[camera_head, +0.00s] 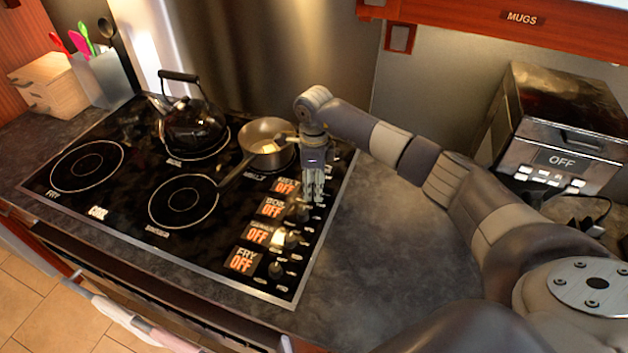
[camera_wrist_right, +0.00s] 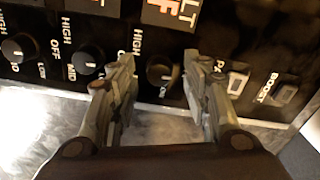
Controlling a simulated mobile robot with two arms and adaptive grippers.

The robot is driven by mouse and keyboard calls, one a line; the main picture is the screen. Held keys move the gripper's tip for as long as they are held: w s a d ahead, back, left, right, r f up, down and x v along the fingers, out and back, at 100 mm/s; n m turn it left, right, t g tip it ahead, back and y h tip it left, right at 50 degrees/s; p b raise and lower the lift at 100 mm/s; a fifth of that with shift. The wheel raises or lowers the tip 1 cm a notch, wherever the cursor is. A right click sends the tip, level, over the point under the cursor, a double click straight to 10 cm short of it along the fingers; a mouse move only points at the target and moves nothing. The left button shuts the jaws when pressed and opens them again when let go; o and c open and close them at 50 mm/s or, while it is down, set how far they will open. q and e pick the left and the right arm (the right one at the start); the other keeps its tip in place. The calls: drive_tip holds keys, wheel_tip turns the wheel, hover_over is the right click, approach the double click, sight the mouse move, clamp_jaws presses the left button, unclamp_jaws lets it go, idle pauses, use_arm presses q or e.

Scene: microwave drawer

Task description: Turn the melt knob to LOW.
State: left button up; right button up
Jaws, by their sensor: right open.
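The melt knob (camera_wrist_right: 160,75) is a round black knob in the right wrist view, below the label ending in "LT" (camera_wrist_right: 172,10). It lies between the two fingers of my right gripper (camera_wrist_right: 158,84), which are spread apart. I cannot tell whether a finger touches it. In the head view my right gripper (camera_head: 315,190) points down over the far end of the knob row and hides the melt knob there. The farthest orange display (camera_head: 285,186) reads OFF. The setting of the knob pointer is not clear. My left gripper is not in view.
More knobs (camera_head: 276,270) run along the panel toward the front, with OFF displays. A saucepan (camera_head: 264,145) and a black kettle (camera_head: 192,125) stand on the cooktop (camera_head: 130,190). In the right wrist view a boost button (camera_wrist_right: 285,93) is right of my fingers. The counter (camera_head: 385,250) beside is clear.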

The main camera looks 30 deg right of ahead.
drive_tip(key=shift+f, duration=0.15)
drive_tip(key=c, duration=0.4)
clamp_jaws()
drive_tip(key=shift+f+m+b, duration=0.1)
drive_tip(key=shift+m+b, duration=0.3)
drive_tip(key=shift+m, duration=0.3)
drive_tip(key=m+b, duration=0.1)
drive_tip(key=m, duration=0.2)
drive_tip(key=m+b, duration=0.1)
drive_tip(key=m, duration=0.1)
drive_tip(key=shift+m, duration=0.4)
drive_tip(key=m+b, duration=0.1)
drive_tip(key=m, duration=0.2)
drive_tip(key=shift+m, duration=0.3)
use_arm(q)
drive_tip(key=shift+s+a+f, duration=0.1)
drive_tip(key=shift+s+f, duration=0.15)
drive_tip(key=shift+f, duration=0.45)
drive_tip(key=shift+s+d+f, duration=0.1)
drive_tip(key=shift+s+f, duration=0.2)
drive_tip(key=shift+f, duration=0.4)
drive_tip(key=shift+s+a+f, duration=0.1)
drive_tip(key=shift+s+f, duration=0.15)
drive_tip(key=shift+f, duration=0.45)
use_arm(e)
drive_tip(key=shift+m, duration=1.5)
